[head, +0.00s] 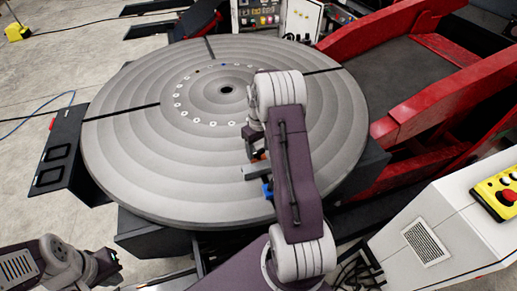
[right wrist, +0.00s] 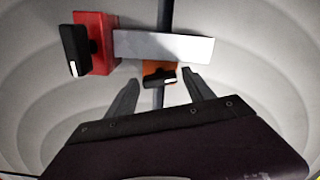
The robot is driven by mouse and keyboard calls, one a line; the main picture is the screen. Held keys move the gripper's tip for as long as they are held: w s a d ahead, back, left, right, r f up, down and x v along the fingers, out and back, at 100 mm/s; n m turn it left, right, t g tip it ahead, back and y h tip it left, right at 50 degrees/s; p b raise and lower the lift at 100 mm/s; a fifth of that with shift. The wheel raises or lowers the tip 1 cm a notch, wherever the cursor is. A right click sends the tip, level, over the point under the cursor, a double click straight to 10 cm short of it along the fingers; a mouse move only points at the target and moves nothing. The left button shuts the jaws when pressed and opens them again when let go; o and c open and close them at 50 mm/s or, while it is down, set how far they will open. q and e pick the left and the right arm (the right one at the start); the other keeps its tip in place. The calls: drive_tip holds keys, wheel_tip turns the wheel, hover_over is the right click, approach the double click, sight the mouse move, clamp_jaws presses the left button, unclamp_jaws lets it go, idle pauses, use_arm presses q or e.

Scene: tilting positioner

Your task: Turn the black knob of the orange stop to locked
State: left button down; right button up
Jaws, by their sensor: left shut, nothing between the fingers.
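The orange stop (right wrist: 153,67) is partly hidden by a grey bar in the right wrist view. Its black knob (right wrist: 161,78) lies crosswise in the picture, with a light mark on it. My right gripper (right wrist: 158,82) is open, with one finger on each side of this knob and gaps between; whether the fingers are at knob height I cannot tell. In the head view my right arm hides most of that gripper and the orange stop. My left gripper (head: 110,268) is shut and empty at the lower left, away from the turntable.
The grey bar (right wrist: 165,46) lies above the orange stop. A red stop (right wrist: 96,30) with its own black knob (right wrist: 74,50) stands left. A blue part (head: 267,189) sits near the bar on the round turntable (head: 130,140). A white cabinet (head: 440,225) stands right.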

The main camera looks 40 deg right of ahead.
sight(259, 151)
drive_tip(key=c, duration=1)
drive_tip(key=shift+r+m+p, duration=0.15)
drive_tip(key=shift+m+p, duration=0.4)
drive_tip(key=shift+m, duration=1.35)
drive_tip(key=o, duration=1.4)
wheel_tip(259, 151, up, 9)
drive_tip(key=shift+f+b, duration=0.1)
drive_tip(key=shift+b, duration=0.4)
